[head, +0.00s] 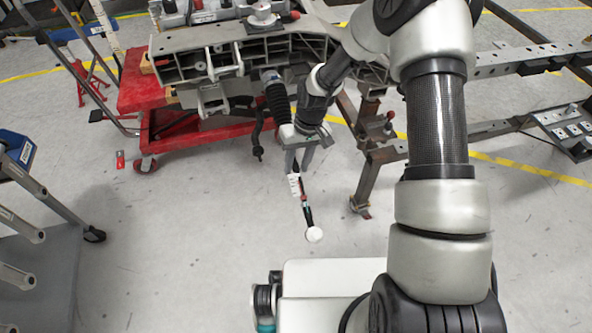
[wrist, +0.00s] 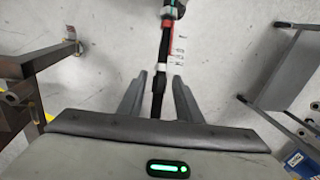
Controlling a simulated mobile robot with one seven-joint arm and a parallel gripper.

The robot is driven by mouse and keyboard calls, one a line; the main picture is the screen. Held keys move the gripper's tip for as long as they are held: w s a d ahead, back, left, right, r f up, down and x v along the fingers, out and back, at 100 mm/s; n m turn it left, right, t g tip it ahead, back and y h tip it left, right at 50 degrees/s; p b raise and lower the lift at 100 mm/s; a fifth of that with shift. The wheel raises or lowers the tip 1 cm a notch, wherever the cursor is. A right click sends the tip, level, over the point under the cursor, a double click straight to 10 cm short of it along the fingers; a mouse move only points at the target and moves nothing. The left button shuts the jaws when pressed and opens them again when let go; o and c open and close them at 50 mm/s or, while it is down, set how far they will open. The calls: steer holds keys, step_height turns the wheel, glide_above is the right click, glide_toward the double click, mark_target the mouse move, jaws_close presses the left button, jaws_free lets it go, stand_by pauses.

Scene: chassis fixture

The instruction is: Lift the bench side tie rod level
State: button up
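The tie rod (head: 307,208) hangs steeply down from the dark ribbed bellows (head: 278,98) under the chassis. It carries a white sleeve, a red band and a round white lower end. My gripper (head: 297,168) points down beside the upper part of the rod. In the wrist view the rod (wrist: 164,45) runs between the two fingers of my gripper (wrist: 159,76), with a narrow gap visible on each side. The fingers are open and do not appear to grip it. The rod's upper joint is partly hidden behind my gripper and wrist.
The grey chassis casting (head: 205,50) sits above a red wheeled cart (head: 180,138). A second dark rod (head: 257,135) hangs left of the bellows. A steel stand (head: 375,165) stands to the right. A grey cart (head: 45,260) is at left. The floor around the rod's lower end is clear.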

steer(key=shift+a+f, duration=0.15)
steer(key=shift+f, duration=0.75)
steer(key=shift+c, duration=0.5)
jaws_close()
steer(key=shift+r, duration=0.15)
step_height(320, 180, up, 11)
steer(key=s+g+h+p, duration=0.1)
steer(key=s+g+p, duration=0.1)
steer(key=g+p, duration=0.2)
steer(key=shift+d+f+m+g+p, duration=0.2)
steer(key=shift+d+m+g+p, duration=0.15)
steer(key=shift+p, duration=0.8)
steer(key=shift+a, duration=0.1)
jaws_free()
steer(key=shift+o, duration=0.5)
